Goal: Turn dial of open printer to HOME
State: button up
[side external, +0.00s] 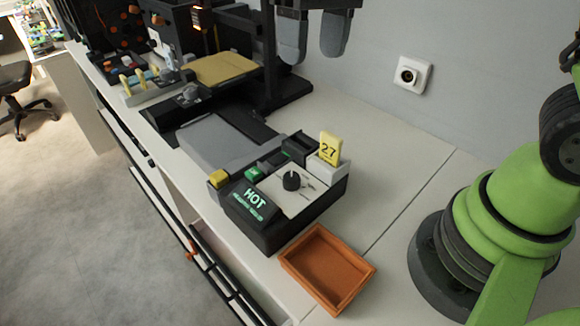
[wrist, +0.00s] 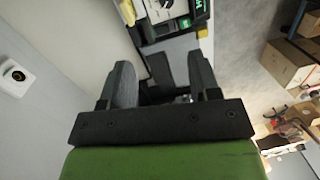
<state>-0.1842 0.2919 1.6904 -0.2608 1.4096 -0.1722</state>
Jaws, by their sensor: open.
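The dial (side external: 291,181) is a round black knob with a light pointer mark on a pale panel. It sits on the black control box (side external: 270,235) at the front of the open printer, beside a tilted display (side external: 254,201) reading HOT. The position its pointer is set to is too small to read. In the wrist view part of the dial (wrist: 166,4) shows at the top edge. My gripper (side external: 314,38) is open and empty, high above and behind the control box, apart from the dial. Its two grey fingers also show in the wrist view (wrist: 162,80).
A yellow tag (side external: 329,149) marked 27 stands at the panel's back right corner. An orange tray (side external: 328,268) lies in front of the box. The printer's tan plate (side external: 222,69) and dark frame lie behind. A wall socket (side external: 412,75) is at the right. The counter right of the box is clear.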

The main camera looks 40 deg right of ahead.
aim_at(291, 176)
jog(key=w+a+f+n+g+h, duration=0.1)
jog(key=w+a+f+g, duration=0.1)
jog(key=f, duration=0.3)
jog(key=w+a+f+g, duration=0.2)
jog(key=f, duration=0.3)
jog(key=x, duration=1)
jog(key=shift+d+f, duration=0.25)
jog(key=shift+f, duration=0.05)
jog(key=c, duration=0.9)
